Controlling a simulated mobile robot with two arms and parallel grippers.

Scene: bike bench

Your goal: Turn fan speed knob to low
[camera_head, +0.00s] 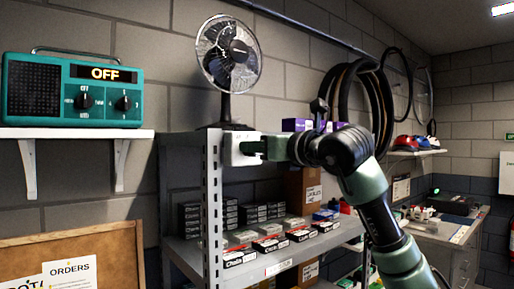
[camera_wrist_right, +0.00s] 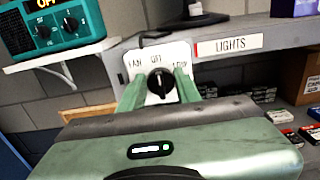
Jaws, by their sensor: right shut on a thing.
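The fan speed knob (camera_wrist_right: 160,83) is a round black knob on a white plate (camera_wrist_right: 127,63) in the right wrist view. The knob's mark appears to point up, near "OFF". In the head view the white plate (camera_head: 235,150) is on the shelf's front post. My right gripper (camera_head: 264,148) reaches it from the right, its green fingers on both sides of the knob and shut on it. The knob is hidden in the head view. My left gripper is not in view.
A desk fan (camera_head: 229,55) stands on the shelf unit (camera_head: 213,185) above the plate. A teal radio (camera_head: 73,90) reading "OFF" sits on a wall shelf (camera_head: 70,133) at the left. Several small boxes (camera_head: 270,243) fill the lower shelf. A "LIGHTS" label (camera_wrist_right: 230,44) is right of the plate.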

